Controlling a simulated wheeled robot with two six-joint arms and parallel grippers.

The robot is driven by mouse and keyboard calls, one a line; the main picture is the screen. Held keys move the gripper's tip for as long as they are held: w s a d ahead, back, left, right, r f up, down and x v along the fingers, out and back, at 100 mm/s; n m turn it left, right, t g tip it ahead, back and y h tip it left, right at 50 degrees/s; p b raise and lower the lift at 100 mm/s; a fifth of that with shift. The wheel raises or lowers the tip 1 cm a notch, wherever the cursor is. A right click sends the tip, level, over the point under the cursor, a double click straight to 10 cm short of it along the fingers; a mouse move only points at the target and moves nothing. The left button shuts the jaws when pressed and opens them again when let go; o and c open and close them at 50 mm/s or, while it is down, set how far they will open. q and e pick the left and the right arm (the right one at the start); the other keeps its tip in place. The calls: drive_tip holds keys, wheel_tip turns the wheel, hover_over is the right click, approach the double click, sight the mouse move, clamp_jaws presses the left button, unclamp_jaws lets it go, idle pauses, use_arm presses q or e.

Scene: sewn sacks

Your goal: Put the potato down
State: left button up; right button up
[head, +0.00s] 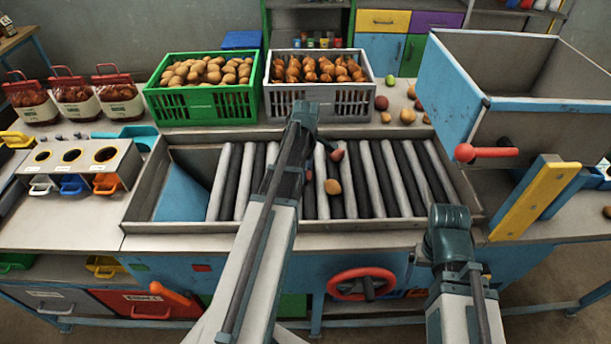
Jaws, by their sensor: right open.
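My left gripper (303,115) reaches over the roller bed (384,180) to near the front of the grey crate. Its fingertips are hidden behind its own body, so I cannot see whether it holds a potato. A yellow-brown, potato-like item (332,187) lies on the rollers just right of my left arm. A reddish item (337,155) is close by, partly beside the wrist. Many potatoes (208,72) fill the green crate (203,105). My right gripper (448,217) is open at the bed's front right edge, with nothing seen in it.
A grey crate (318,103) of brownish-orange onions stands behind the rollers. Loose produce, including a red item (381,103) and a brown one (407,116), lies right of it. A blue hopper (480,110) stands at right. Filled sacks (76,102) stand at left. The right-hand rollers are clear.

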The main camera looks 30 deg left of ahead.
use_arm(q)
clamp_jaws()
drive_tip(key=shift+r, duration=0.1)
